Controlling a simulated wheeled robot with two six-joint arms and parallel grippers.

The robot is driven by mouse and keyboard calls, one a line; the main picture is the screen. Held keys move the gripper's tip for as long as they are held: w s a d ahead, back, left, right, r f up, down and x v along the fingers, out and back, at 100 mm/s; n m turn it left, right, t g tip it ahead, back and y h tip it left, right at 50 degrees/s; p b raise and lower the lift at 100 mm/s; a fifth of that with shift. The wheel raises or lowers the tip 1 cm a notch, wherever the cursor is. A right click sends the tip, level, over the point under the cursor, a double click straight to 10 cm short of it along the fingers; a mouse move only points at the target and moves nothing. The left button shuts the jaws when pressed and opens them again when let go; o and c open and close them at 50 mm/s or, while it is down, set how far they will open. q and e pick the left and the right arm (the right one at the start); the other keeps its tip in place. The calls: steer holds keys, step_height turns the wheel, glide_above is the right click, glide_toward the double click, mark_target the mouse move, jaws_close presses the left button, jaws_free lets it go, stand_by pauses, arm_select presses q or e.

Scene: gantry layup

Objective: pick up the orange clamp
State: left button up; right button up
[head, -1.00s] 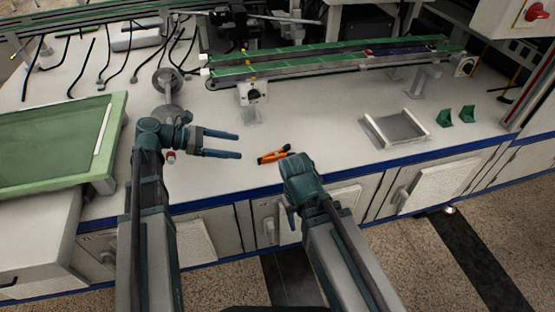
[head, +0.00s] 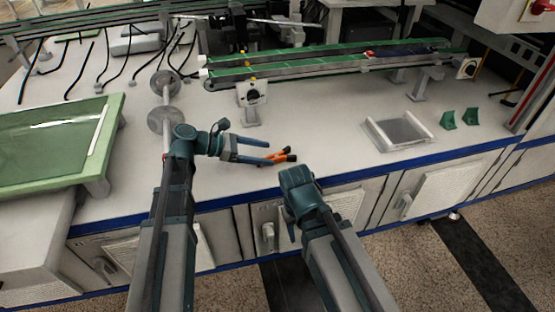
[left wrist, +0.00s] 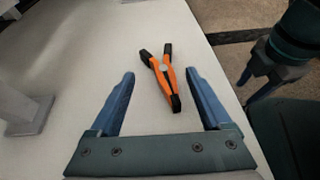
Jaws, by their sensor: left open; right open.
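The orange clamp (head: 281,156), with black tips and a pale pivot, lies flat on the white bench top near its front edge. My left gripper (head: 268,151) is open and level with the clamp, with its fingertips close to it. In the left wrist view the clamp (left wrist: 162,77) shows whole, its near end reaching between the open fingers of my left gripper (left wrist: 161,82), closer to the right finger. Nothing is held. My right gripper (head: 291,222) hangs to the right of the clamp, in front of the bench edge; its fingers are mostly hidden behind its own arm.
A grey tray (head: 372,136) and green brackets (head: 458,119) stand to the right on the bench. A conveyor (head: 330,66) runs along the back, with a small post (head: 250,115) before it. A green-framed panel (head: 115,115) is at left. Bench around the clamp is clear.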

mark_target(275, 155)
arm_select(q)
steer(key=b+x, duration=0.1)
steer(key=x, duration=0.3)
steer(key=shift+s, duration=0.1)
steer(key=shift+a, duration=0.1)
jaws_close()
step_height(275, 155, up, 10)
steer(key=p, duration=1)
